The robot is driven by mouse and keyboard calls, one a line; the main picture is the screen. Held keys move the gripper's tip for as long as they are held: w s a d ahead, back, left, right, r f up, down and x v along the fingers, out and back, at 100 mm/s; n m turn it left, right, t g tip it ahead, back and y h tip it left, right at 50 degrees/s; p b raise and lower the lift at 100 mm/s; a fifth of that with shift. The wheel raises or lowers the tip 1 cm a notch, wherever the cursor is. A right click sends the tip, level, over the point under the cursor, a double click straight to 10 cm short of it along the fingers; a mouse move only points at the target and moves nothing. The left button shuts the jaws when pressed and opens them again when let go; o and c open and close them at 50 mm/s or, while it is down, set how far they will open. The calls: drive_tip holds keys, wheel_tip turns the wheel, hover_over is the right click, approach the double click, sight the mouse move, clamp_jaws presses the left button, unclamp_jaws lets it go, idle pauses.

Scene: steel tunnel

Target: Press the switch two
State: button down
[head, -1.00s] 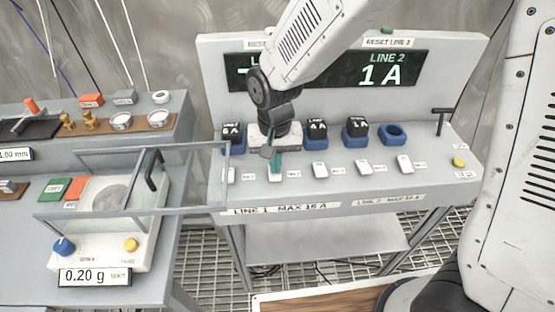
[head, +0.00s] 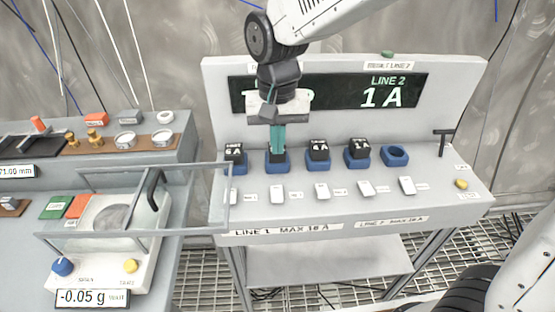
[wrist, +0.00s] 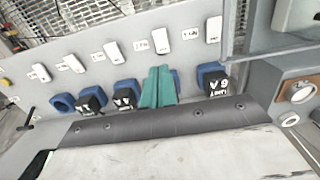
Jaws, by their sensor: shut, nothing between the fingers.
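Switch two is the second white rocker from the left (head: 277,193) on the grey panel's sloped front. In the wrist view it is the second from the right (wrist: 161,40). Whether it is pressed in cannot be told. My gripper (head: 277,148) is shut and empty, its teal fingers pointing down above and behind switch two, apart from it. In the wrist view the fingers (wrist: 157,92) cover most of the second blue socket.
Neighbouring switches are one (head: 235,197) and three (head: 321,191). Blue sockets with black cubes stand behind; the rightmost socket (head: 395,155) is empty. The display (head: 400,90) reads LINE 2 1 A; its left part is mostly hidden. A glass-framed scale (head: 110,255) stands left.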

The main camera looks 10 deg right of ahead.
sight(276, 197)
drive_tip(key=shift+r, duration=0.7)
drive_tip(key=f, duration=0.4)
drive_tip(key=s+f, duration=0.1)
drive_tip(key=f, duration=0.8)
drive_tip(key=shift+s+a+f, duration=0.15)
drive_tip(key=shift+a+f, duration=0.1)
drive_tip(key=shift+f, duration=0.3)
